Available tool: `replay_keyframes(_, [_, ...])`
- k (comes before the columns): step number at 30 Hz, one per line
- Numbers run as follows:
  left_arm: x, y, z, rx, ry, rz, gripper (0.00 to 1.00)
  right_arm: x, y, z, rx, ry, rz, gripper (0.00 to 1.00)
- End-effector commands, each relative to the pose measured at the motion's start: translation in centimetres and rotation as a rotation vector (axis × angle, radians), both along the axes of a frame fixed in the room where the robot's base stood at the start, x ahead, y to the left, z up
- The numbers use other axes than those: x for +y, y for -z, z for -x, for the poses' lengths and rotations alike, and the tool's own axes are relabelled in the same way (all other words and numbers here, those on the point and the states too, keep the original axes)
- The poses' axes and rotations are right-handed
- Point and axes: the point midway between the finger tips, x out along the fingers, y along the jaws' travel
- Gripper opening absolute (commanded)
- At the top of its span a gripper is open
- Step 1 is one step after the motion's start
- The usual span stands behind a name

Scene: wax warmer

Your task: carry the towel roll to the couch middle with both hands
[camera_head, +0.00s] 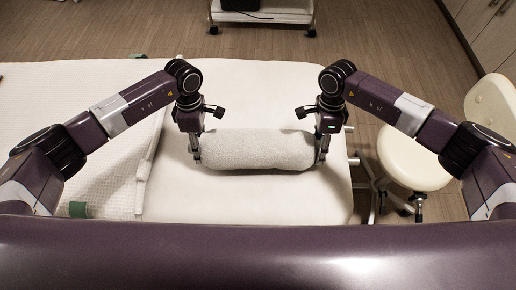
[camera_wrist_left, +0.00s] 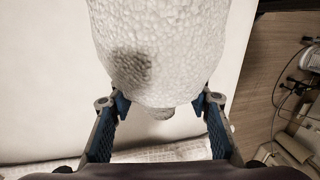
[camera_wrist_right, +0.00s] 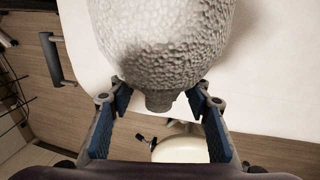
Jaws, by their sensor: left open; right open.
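The towel roll (camera_head: 258,149) is a light grey textured cylinder lying crosswise on the white couch (camera_head: 270,200), near its right end. My left gripper (camera_head: 196,158) is at the roll's left end and my right gripper (camera_head: 321,158) is at its right end. In the left wrist view, the roll (camera_wrist_left: 170,50) has its end between the open fingers (camera_wrist_left: 160,112). In the right wrist view, the roll (camera_wrist_right: 150,45) likewise has its narrow end between the open fingers (camera_wrist_right: 160,105). Whether any finger touches the roll cannot be told.
A white textured sheet (camera_head: 110,160) with a folded edge covers the left of the couch. A small green item (camera_head: 78,209) lies at its front. A cream stool (camera_head: 412,160) stands at the right. A white trolley (camera_head: 262,12) stands behind. The couch surface in front of the roll is clear.

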Motion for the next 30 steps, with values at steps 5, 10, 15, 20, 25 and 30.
replay_keyframes(5, [-0.01,-0.03,-0.02,0.0,0.0,0.0,0.27,0.0,-0.01,0.0,0.0,0.0,0.0,0.27])
replay_keyframes(10, [-0.01,-0.04,-0.02,0.0,0.0,0.0,0.08,-0.01,-0.01,0.0,0.0,0.0,0.0,0.08])
replay_keyframes(15, [-0.01,-0.05,-0.03,-0.001,0.0,0.0,0.0,-0.02,-0.03,-0.02,0.0,0.0,0.0,0.0])
replay_keyframes(20, [-0.01,-0.06,-0.04,-0.001,0.0,0.0,0.0,-0.02,-0.03,-0.03,0.0,0.0,0.0,0.0])
replay_keyframes(25, [-0.03,-0.16,-0.09,-0.002,0.0,0.001,0.0,0.0,-0.12,-0.08,-0.002,0.0,0.0,0.0])
replay_keyframes(30, [-0.04,-0.44,-0.1,-0.002,0.0,0.001,0.0,-0.01,-0.38,-0.08,-0.001,0.001,0.0,0.0])
